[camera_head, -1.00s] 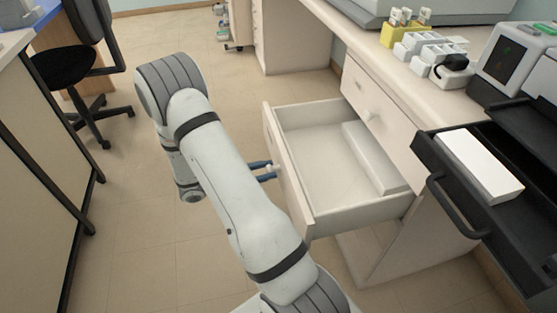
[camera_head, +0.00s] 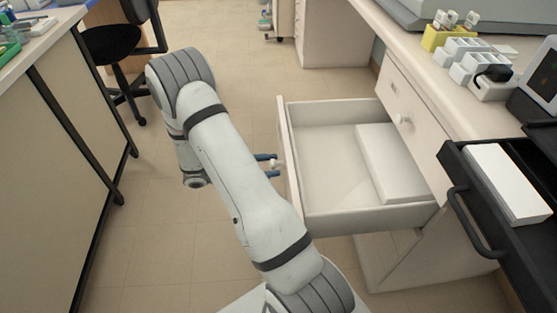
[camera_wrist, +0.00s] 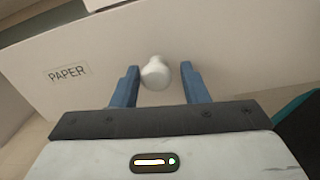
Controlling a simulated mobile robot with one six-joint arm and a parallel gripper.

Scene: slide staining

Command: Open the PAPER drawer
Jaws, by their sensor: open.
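The PAPER drawer (camera_head: 350,214) is pulled well out of the desk, with a white block or paper stack (camera_head: 392,163) lying inside on the right. Its front shows close up in the wrist view with a PAPER label (camera_wrist: 67,73) on the left. A round white knob (camera_wrist: 155,73) stands out from the front. My gripper (camera_wrist: 160,82) is open, with one blue finger on each side of the knob and a gap on both sides. In the head view my gripper (camera_head: 268,163) is at the drawer front, partly hidden by my arm.
A closed drawer with a knob (camera_head: 404,119) is above the open one. A black tray (camera_head: 459,198) with a white stack juts out at right. A bench (camera_head: 75,130) and a black chair (camera_head: 112,45) stand left. Floor between is clear.

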